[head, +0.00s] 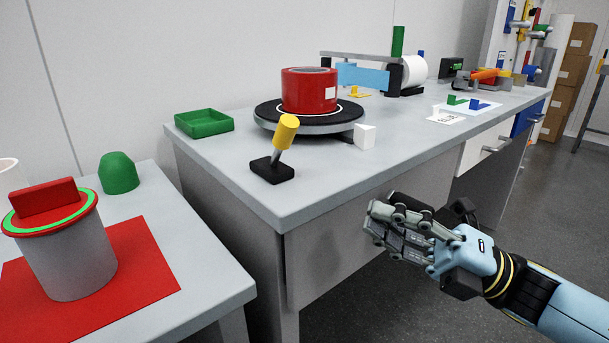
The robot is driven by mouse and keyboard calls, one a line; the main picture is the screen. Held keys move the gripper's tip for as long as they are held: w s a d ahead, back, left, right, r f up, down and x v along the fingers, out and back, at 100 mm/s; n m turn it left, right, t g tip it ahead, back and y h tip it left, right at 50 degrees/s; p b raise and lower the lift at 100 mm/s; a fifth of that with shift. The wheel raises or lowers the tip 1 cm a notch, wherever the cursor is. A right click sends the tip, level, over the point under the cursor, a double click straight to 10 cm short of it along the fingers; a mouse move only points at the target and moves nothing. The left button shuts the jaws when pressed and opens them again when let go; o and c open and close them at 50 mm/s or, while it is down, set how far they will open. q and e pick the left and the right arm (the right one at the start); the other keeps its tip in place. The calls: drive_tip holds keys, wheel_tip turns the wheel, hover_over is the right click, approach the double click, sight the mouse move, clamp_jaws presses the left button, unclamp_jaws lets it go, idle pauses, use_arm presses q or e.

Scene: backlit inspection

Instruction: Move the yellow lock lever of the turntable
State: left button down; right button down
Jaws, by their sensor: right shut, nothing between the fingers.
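The yellow lock lever (286,131) is a grey rod with a yellow cylindrical head, standing on a black base (272,168) near the table's front left. It tilts with its top toward the right. Behind it is the round dark turntable (310,127) with a red cylinder (310,91) on it. My right gripper (384,229) is shut and empty, in front of the table's front edge, to the right of and lower than the lever, well apart from it. My left gripper is not in view.
A white cube (364,135) stands right of the lever by the turntable. A green tray (204,123) lies at the table's left. A lower left table holds a grey canister (70,257) and a green dome (118,173). The tabletop's front middle is clear.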

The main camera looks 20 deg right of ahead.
sight(280, 143)
drive_tip(key=x, duration=0.3)
drive_tip(key=w+d+x, duration=0.1)
drive_tip(key=x, duration=0.7)
drive_tip(key=shift+w+r, duration=0.35)
drive_tip(key=shift+w, duration=0.15)
drive_tip(key=shift+w+r, duration=0.25)
drive_tip(key=shift+w, duration=0.15)
